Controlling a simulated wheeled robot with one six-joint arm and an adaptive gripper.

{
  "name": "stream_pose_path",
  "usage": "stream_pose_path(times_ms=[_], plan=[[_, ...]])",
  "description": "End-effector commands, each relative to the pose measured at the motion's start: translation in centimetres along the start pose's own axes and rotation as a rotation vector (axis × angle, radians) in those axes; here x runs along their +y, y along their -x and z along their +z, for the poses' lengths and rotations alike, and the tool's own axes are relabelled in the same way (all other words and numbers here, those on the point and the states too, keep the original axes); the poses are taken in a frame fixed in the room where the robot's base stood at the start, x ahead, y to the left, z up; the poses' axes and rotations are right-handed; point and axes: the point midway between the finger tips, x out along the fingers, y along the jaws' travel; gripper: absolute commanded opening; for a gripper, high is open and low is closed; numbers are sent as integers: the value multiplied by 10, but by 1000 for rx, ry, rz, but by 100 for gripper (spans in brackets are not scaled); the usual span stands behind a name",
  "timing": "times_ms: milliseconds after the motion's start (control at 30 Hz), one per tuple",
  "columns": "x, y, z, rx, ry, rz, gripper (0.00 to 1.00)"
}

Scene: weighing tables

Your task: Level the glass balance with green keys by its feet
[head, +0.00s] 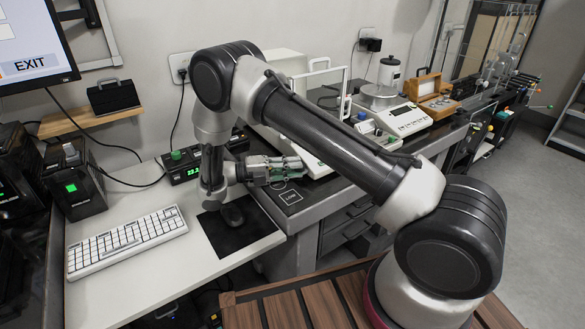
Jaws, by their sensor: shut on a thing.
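The glass balance (318,164) stands on the dark stone bench in the middle of the head view. Its glass shield has a white frame (345,92). My arm crosses in front and hides much of its body and its keys. My gripper (296,168) lies low and level at the balance's front left corner, pointing right. Its fingers are shut at the balance's low edge, on what appears to be a foot. The foot itself is too small and covered to make out. The level bubble cannot be seen.
A second balance with a round pan (405,117) and a wooden weight box (436,97) stand farther right.

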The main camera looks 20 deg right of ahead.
Motion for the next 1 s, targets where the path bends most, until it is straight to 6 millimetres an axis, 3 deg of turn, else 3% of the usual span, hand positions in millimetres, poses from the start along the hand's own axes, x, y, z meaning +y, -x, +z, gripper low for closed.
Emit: stream_pose_path(times_ms=[33, 133, 533, 1000], plan=[[1, 0, 0, 0, 1, 2, 22], [1, 0, 0, 0, 1, 2, 40], [0, 7, 0, -2, -1, 1, 40], [2, 100, 0, -2, -1, 2, 40]])
